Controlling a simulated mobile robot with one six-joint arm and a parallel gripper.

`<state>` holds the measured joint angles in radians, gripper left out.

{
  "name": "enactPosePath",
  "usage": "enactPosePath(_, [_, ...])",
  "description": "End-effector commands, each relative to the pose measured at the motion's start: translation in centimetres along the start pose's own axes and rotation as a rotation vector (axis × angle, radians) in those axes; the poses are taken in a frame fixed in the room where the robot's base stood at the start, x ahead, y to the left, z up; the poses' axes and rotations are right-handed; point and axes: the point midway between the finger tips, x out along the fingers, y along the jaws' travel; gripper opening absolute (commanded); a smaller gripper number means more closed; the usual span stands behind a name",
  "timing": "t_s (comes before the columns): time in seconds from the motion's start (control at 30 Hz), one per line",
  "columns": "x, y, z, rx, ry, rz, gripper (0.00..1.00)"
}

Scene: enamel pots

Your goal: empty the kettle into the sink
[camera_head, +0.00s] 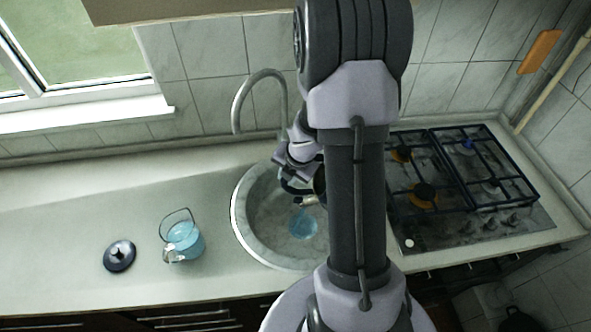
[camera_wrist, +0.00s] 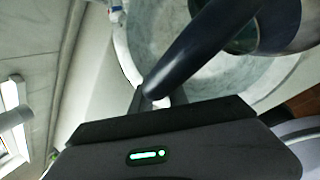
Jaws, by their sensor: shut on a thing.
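My gripper (camera_head: 291,172) is over the round grey stone sink (camera_head: 243,222), shut on the dark blue handle (camera_wrist: 205,50) of the kettle. In the wrist view the handle runs up from the fingers to the kettle (camera_wrist: 290,25), whose body is cut off by the frame edge. In the head view the kettle is small and mostly hidden behind my arm, above the sink's right part. It looks tilted, but the angle is hard to tell. A light blue patch that looks like water (camera_head: 303,222) lies in the sink bowl.
A light blue pot (camera_head: 185,241) with a thin wire handle stands on the counter left of the sink. A dark lid (camera_head: 120,256) lies beside it. The curved tap (camera_head: 240,95) rises behind the sink. A gas hob (camera_head: 470,185) is on the right. The far-left counter is clear.

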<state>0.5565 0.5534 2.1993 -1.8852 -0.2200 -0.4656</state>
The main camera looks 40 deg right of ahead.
Motion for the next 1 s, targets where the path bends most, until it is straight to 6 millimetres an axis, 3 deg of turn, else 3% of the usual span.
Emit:
enactPosePath(0.4, [2.6,2.1,-2.7,-0.078,-0.127,-0.18,0.0])
enactPosePath(1.0, [4.6,2.8,-3.9,-0.115,-0.207,-0.285,0.0])
